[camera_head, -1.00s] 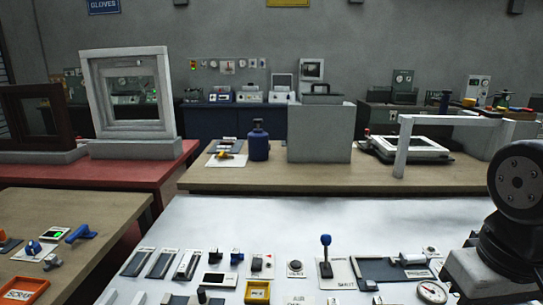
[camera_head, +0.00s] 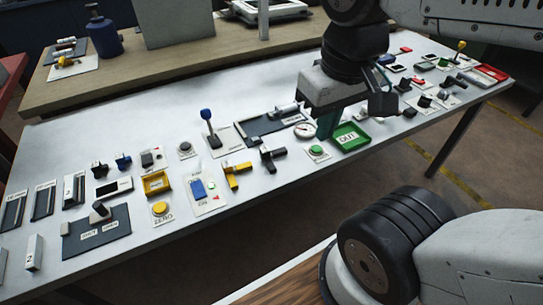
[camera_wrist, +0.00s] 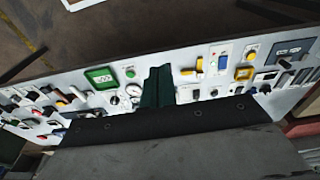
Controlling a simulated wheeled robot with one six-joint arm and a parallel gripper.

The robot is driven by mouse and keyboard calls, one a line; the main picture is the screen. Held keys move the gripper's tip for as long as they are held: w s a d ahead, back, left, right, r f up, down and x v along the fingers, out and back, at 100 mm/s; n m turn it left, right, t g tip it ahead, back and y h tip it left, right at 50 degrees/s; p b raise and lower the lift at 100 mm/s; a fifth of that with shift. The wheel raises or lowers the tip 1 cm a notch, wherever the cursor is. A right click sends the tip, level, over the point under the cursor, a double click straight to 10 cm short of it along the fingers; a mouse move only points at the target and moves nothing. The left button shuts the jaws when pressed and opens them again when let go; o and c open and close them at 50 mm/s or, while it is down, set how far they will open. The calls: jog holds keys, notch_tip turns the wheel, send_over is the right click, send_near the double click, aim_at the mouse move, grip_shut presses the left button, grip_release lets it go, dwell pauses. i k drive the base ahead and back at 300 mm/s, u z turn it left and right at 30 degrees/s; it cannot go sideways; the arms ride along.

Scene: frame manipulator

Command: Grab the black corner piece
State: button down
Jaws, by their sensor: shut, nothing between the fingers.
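The black corner piece (camera_head: 272,157) lies on the white table in the head view, just right of a similar yellow corner piece (camera_head: 235,175). The yellow piece also shows in the wrist view (camera_wrist: 194,67); I cannot make out the black one there, where my gripper covers part of the table. My gripper (camera_head: 327,126) is shut and empty, pointing down. In the head view it appears to the right of the black piece, between the round gauge and the green OUT tray. Its dark green fingers (camera_wrist: 157,88) are together in the wrist view.
The green OUT tray (camera_head: 350,136), round gauge (camera_head: 304,130), green button (camera_head: 316,151) and blue-knobbed lever (camera_head: 207,120) stand close around. The white table (camera_head: 150,135) holds many more small parts. Its front edge runs just below the corner pieces.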

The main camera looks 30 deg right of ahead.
aim_at(266, 154)
jog(key=z, duration=2.1)
jog(key=k, duration=0.9)
jog(key=u, duration=0.9)
